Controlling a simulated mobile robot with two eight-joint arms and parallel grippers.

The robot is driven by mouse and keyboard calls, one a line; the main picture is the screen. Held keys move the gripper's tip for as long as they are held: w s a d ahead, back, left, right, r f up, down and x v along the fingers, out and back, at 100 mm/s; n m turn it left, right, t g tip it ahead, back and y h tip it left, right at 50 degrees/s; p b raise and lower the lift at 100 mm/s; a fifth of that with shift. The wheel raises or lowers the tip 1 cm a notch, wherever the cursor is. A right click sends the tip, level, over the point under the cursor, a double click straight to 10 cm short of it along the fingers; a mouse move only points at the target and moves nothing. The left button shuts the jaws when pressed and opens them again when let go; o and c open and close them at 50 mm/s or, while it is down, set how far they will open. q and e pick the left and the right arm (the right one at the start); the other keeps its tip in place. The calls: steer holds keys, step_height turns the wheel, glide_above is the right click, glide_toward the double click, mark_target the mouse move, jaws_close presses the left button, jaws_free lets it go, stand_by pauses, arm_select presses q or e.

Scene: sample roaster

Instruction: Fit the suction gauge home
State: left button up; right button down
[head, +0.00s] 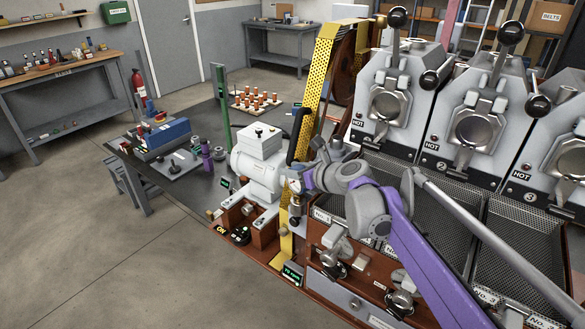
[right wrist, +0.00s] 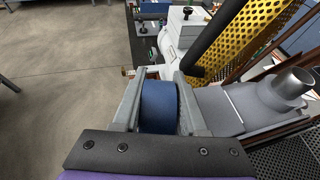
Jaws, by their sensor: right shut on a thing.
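My right gripper (right wrist: 157,82) is shut on a blue, round-sided thing (right wrist: 158,106) in the right wrist view. A grey casting with an open round stub (right wrist: 292,84) stands right of the gripper in the right wrist view, apart from the blue thing. My left gripper is not in view.
The yellow guard (head: 325,75) and a black padded bar (right wrist: 219,40) stand close to the gripper. The white motor (head: 258,165) is to its left. Roaster drums (head: 388,104) and mesh trays (head: 437,214) crowd the right. Open floor (head: 110,265) lies at lower left.

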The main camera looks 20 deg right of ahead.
steer(key=shift+f, duration=0.55)
steer(key=shift+c, duration=1.8)
jaws_free()
steer(key=v, duration=1)
steer(key=shift+s+d+r, duration=0.15)
steer(key=shift+s, duration=0.2)
